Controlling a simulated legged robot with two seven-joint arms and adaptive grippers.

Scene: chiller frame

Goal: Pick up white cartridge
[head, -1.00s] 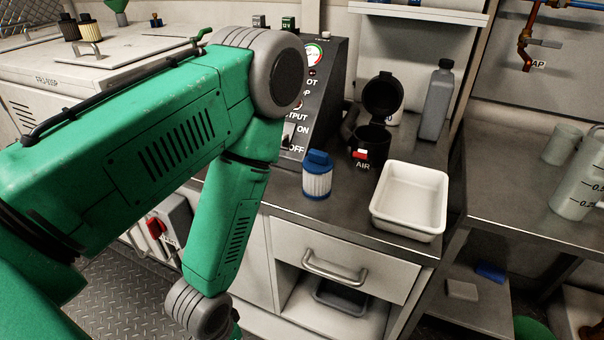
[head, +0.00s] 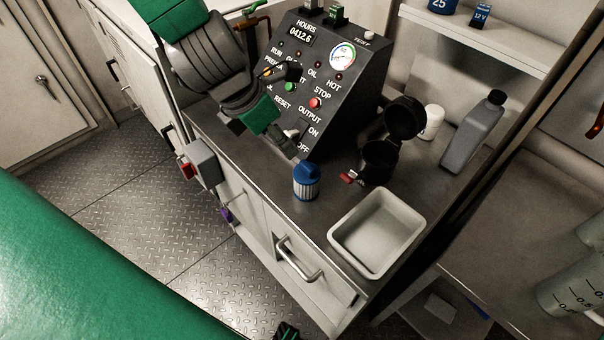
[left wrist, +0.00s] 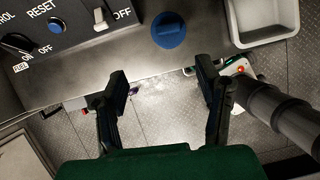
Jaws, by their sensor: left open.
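The white cartridge (head: 306,185), pleated with a blue cap, stands upright on the metal counter, left of the white tray. In the left wrist view only its round blue cap (left wrist: 168,30) shows, from above, beyond my fingertips and slightly right of the middle. My left gripper (head: 278,112) is in front of the control panel, up and left of the cartridge, apart from it. In the left wrist view my left gripper (left wrist: 161,82) has its two dark fingers spread, with nothing between them. My right gripper does not show clearly in either view.
The control panel (head: 345,85) stands close behind my left gripper. The white tray (head: 335,235) is right of the cartridge. A black open-lidded holder (head: 378,160) and a grey bottle (head: 472,135) stand behind. Bare counter (head: 240,135) lies left of the cartridge.

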